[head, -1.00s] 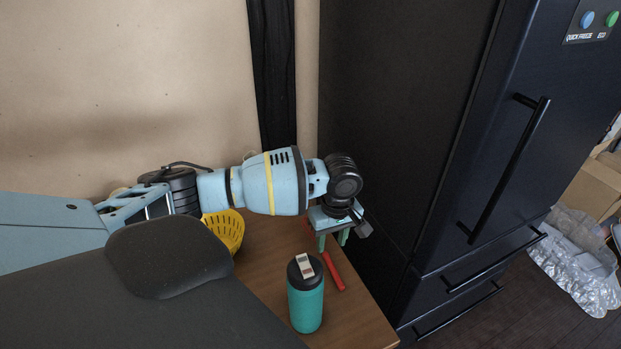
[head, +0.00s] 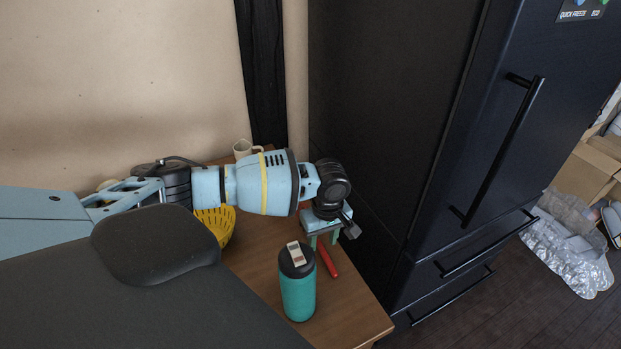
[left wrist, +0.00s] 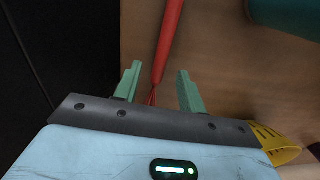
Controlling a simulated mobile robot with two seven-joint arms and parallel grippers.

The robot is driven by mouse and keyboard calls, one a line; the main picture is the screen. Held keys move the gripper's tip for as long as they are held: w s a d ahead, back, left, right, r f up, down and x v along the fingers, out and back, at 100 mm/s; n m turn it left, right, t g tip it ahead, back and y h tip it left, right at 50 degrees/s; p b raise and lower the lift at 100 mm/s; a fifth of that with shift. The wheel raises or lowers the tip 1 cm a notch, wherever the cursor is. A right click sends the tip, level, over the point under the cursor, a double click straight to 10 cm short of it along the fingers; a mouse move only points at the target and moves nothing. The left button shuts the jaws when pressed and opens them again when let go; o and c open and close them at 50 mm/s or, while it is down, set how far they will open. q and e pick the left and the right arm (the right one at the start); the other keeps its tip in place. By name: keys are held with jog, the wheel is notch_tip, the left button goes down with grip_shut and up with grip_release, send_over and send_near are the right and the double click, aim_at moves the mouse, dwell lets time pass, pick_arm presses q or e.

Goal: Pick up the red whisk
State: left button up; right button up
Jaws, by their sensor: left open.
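The red whisk (head: 328,260) lies on the wooden table (head: 350,316), close to its edge by the fridge. Its handle shows in the head view; the rest is hidden behind my left gripper and arm. In the left wrist view the red whisk (left wrist: 170,45) runs from the top edge down between the fingers, its thin wire end partly hidden by the gripper body. My left gripper (head: 323,242) points down over the whisk, and it also shows in the left wrist view (left wrist: 156,90). It is open, one finger on each side of the whisk, holding nothing. My right gripper is not in view.
A teal bottle with a black lid (head: 298,290) stands just in front of the whisk. A yellow slotted bowl (head: 216,225) and a pale mug (head: 243,148) are by my left arm. A dark fridge (head: 400,130) stands close beyond the table's right edge.

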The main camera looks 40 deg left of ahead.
pick_arm(q)
jog(key=shift+f, duration=1.2)
grip_shut()
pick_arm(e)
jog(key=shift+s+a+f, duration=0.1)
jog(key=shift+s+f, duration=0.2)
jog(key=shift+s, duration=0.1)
pick_arm(q)
jog(key=shift+r, duration=0.1)
